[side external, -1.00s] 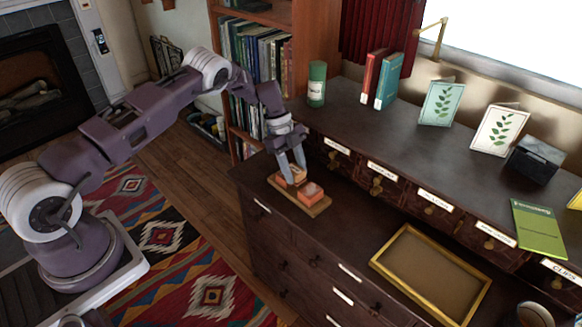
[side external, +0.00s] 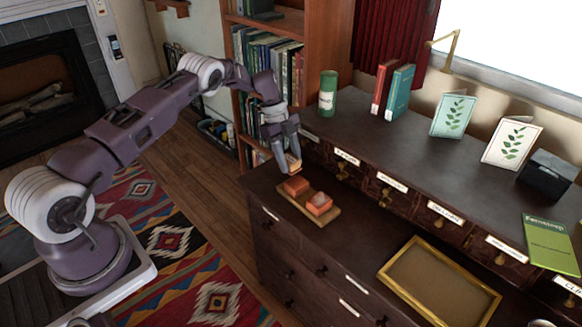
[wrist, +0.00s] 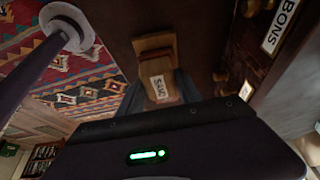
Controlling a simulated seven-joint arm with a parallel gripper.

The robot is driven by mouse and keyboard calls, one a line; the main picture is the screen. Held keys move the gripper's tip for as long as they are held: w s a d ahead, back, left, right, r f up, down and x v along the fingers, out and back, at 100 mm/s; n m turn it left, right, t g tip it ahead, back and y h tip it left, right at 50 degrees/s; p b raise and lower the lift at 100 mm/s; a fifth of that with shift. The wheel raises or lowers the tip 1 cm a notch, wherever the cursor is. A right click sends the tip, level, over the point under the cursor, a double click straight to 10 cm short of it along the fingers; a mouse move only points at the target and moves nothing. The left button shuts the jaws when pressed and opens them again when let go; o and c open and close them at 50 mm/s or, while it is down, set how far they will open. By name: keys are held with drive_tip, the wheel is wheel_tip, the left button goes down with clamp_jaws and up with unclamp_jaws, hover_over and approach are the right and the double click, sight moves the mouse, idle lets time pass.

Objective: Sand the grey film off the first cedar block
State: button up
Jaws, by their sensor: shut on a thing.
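Two orange cedar blocks sit on a light wooden tray (side external: 290,205) on the dark cabinet's lower top. The left block (side external: 295,186) looks evenly orange on top, with no grey patch that I can make out. The right block (side external: 319,204) has a pale greyish patch on top. My gripper (side external: 290,160) is shut on a small tan sanding block (side external: 294,164), held just above and behind the left block, apart from it. In the wrist view the sanding block (wrist: 159,88), marked "SAND", shows between my fingers; it partly hides what lies beyond.
A gold-framed tray (side external: 440,287) lies to the right on the lower top. Labelled drawers (side external: 392,182) rise behind the blocks. The raised shelf holds a green canister (side external: 328,93), books (side external: 397,92), leaf cards (side external: 510,144) and a dark box (side external: 550,175).

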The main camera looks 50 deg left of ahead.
drive_tip(key=shift+r, duration=2.25)
